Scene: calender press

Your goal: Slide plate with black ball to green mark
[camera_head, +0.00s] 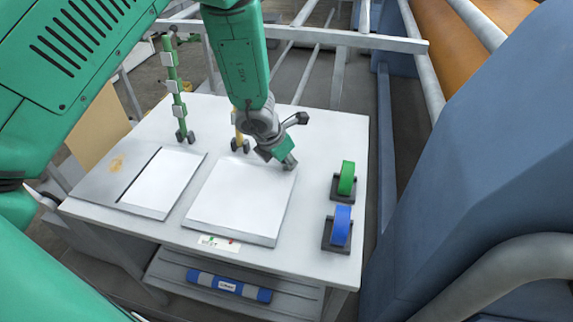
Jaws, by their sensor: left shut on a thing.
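Two white plates lie flat on the light table (325,135): a left plate (163,182) and a larger right plate (236,203). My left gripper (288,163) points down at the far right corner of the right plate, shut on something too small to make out. An upright green-and-white rod (175,90) stands behind the left plate, with small black round parts (185,137) at its foot. A yellow rod (237,119) stands behind the right plate, partly hidden by my arm, with similar black parts (240,146). My right gripper is out of view.
A label with green and red spots (219,243) is at the front edge. A blue-grey machine body (480,160) rises at the right.

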